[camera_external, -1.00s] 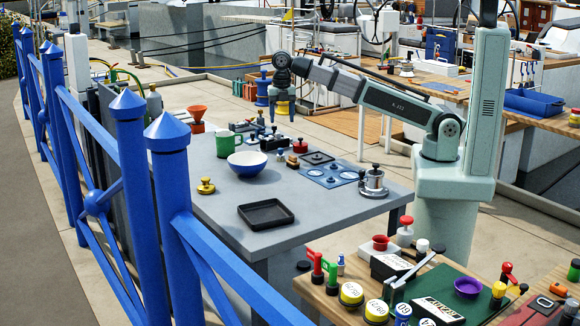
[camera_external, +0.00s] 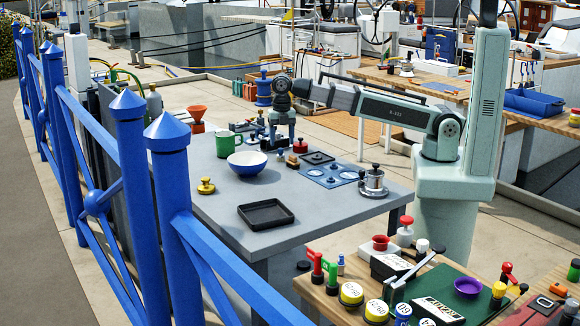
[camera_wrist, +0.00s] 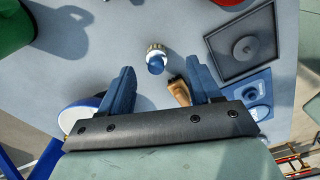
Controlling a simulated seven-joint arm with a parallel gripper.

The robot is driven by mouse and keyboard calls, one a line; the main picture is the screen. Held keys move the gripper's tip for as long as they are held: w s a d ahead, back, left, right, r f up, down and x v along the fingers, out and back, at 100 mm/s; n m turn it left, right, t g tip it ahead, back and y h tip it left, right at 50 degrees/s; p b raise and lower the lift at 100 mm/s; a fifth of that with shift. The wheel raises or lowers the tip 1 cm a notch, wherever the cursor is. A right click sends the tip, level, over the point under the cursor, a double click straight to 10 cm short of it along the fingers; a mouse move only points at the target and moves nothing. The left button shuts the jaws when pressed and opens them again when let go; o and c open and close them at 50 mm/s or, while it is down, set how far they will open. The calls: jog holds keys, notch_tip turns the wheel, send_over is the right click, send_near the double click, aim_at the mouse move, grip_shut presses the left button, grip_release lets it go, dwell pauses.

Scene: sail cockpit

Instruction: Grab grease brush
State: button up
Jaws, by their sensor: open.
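My gripper (camera_external: 281,137) is open and points down above the back part of the grey table, with nothing held. Its two blue-grey fingers also show in the wrist view (camera_wrist: 160,66). A short wooden-handled piece (camera_wrist: 179,92), possibly the grease brush, lies near the right finger, partly hidden by the gripper body; I cannot tell for certain that it is the brush.
A blue-and-white bowl (camera_external: 247,163) and green mug (camera_external: 229,145) stand left of the gripper. A dark square tray (camera_wrist: 242,47) and blue plate (camera_external: 330,174) lie right. A metal pot (camera_external: 373,181) stands at the right edge. A black tray (camera_external: 266,214) lies in front, with bare tabletop around it.

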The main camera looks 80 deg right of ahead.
aim_at(280, 154)
jog(key=shift+w+a+f, duration=0.1)
jog(key=shift+a+f, duration=0.1)
jog(key=shift+f, duration=1.15)
jog(key=shift+w+a+f, duration=0.1)
jog(key=shift+a+f, duration=0.1)
jog(key=shift+f, duration=1.1)
jog(key=shift+c, duration=0.2)
jog(key=c, duration=1.1)
